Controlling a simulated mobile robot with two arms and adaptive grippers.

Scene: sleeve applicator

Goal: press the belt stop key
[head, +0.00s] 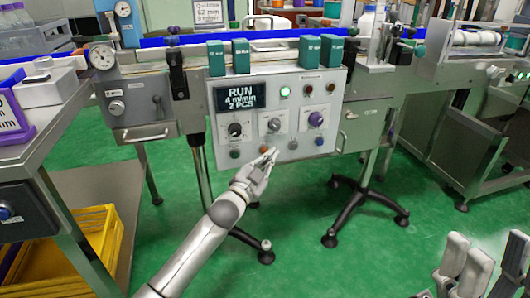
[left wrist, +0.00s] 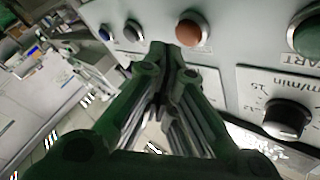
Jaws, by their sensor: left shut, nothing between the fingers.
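The control panel (head: 250,120) has a lit RUN display, a row of knobs and a lower row of round buttons. An orange-brown button (head: 264,150) sits in the lower row; it also shows in the left wrist view (left wrist: 192,28). The green button (left wrist: 308,35) beside it has a START label. No stop label is readable. My left gripper (head: 271,153) is shut and empty, its tips close in front of the panel by the orange-brown button; whether they touch cannot be told. My right gripper (head: 497,262) appears open and empty at the bottom right.
Knobs (head: 275,125) stick out just above. Green boxes (head: 240,53) stand above the panel. A yellow crate (head: 100,235) is low left. The green floor before the panel is open.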

